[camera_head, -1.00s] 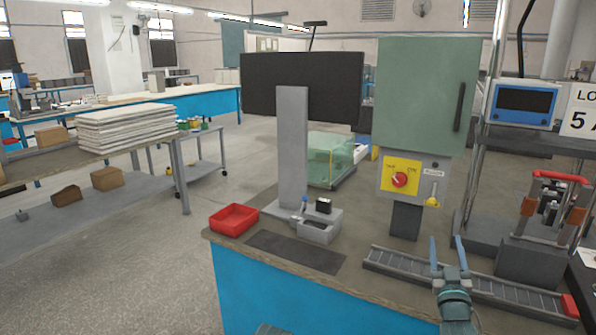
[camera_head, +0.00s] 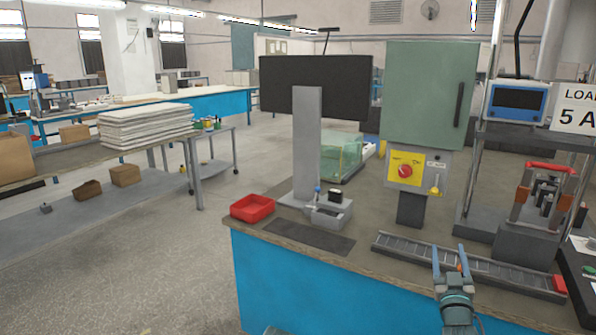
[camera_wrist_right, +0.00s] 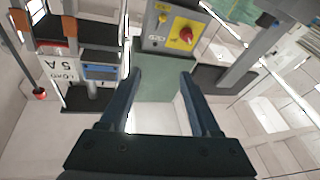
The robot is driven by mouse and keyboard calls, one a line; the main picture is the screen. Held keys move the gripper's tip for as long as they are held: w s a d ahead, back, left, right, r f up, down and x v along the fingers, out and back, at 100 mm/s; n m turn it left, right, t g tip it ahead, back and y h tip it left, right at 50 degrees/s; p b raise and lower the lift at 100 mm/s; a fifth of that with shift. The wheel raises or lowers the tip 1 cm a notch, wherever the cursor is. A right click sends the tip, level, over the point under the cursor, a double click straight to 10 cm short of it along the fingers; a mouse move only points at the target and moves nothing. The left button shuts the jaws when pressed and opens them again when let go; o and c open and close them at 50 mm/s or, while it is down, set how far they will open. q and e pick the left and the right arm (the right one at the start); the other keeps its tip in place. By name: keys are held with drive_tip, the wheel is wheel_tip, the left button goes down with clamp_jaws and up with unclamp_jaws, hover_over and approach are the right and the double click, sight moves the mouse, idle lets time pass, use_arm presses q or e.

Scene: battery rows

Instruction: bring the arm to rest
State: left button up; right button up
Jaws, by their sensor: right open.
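My right gripper (camera_head: 450,248) is at the lower right of the head view, in front of the long grey rail (camera_head: 400,247) on the bench. Its two blue-grey fingers stand apart with no held object between them. A small orange spot shows behind the fingers; I cannot tell what it is. In the right wrist view the fingers (camera_wrist_right: 160,72) are spread, with the green cabinet and its yellow switch plate (camera_wrist_right: 187,32) beyond them. My left gripper does not show.
On the bench stand a red tray (camera_head: 252,207), a dark mat (camera_head: 308,236), a grey holder (camera_head: 328,219) with a black piece, the green cabinet (camera_head: 430,95) and a press with a red handle (camera_head: 551,168). The bench's front edge is near my right arm. Open floor lies left.

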drive_tip(key=s+a+f+n+g+y, duration=0.15)
drive_tip(key=a+f+g+y, duration=0.25)
drive_tip(key=a+f+g, duration=1.15)
drive_tip(key=s+a+f+n+g, duration=0.25)
drive_tip(key=s+a+f, duration=0.35)
drive_tip(key=s+a, duration=0.3)
drive_tip(key=s+a+f+n+g, duration=0.1)
drive_tip(key=s+a+f+g, duration=0.2)
drive_tip(key=s+a+f, duration=0.6)
wheel_tip(320, 180, up, 30)
drive_tip(key=s+d+p, duration=0.1)
drive_tip(key=d+p, duration=0.1)
drive_tip(key=p, duration=2.5)
drive_tip(key=shift+m, duration=0.3)
drive_tip(key=shift+s+d, duration=0.1)
